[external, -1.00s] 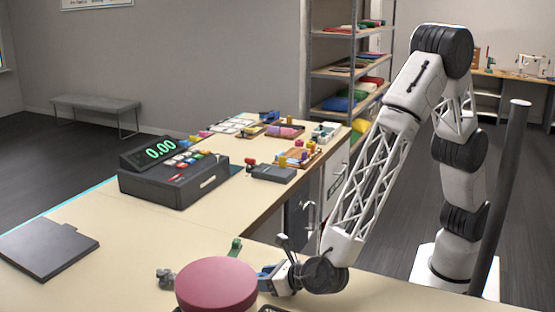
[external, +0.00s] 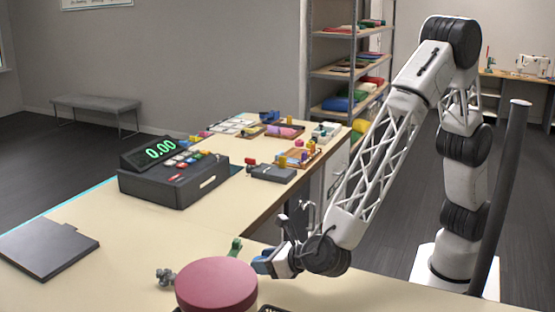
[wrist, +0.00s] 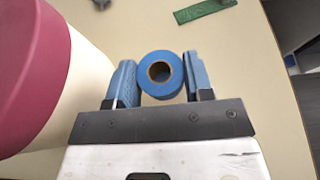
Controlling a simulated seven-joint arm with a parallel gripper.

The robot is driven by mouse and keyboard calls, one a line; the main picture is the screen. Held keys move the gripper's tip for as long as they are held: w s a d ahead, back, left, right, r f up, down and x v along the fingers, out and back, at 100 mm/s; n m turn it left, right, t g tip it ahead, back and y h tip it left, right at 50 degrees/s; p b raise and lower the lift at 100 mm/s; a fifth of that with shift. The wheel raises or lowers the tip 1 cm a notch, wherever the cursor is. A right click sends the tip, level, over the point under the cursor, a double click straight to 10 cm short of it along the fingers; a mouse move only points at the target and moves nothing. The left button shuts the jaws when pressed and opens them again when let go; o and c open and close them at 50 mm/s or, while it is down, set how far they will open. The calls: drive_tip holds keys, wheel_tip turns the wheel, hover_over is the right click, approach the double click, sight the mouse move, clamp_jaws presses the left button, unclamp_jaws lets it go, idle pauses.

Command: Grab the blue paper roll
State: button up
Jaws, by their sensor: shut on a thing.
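The blue paper roll (wrist: 165,86) is between the two blue fingers of my gripper (wrist: 160,80) in the wrist view, its open core facing the camera. The fingers are shut on it, one on each side. In the external view my gripper (external: 262,264) is above the table, just right of and behind the round pink-red top. The roll is hard to tell from the blue fingers in that view.
A thick pink-red round top (external: 216,284) on a pale body stands close to the left of my gripper. A green item (external: 236,245) and a grey metal piece (external: 165,278) lie nearby. A cash register (external: 175,175) stands farther back. Bare tabletop (external: 120,225) lies left.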

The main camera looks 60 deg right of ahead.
drive_tip(key=shift+r, duration=2.45)
drive_tip(key=shift+f, duration=0.15)
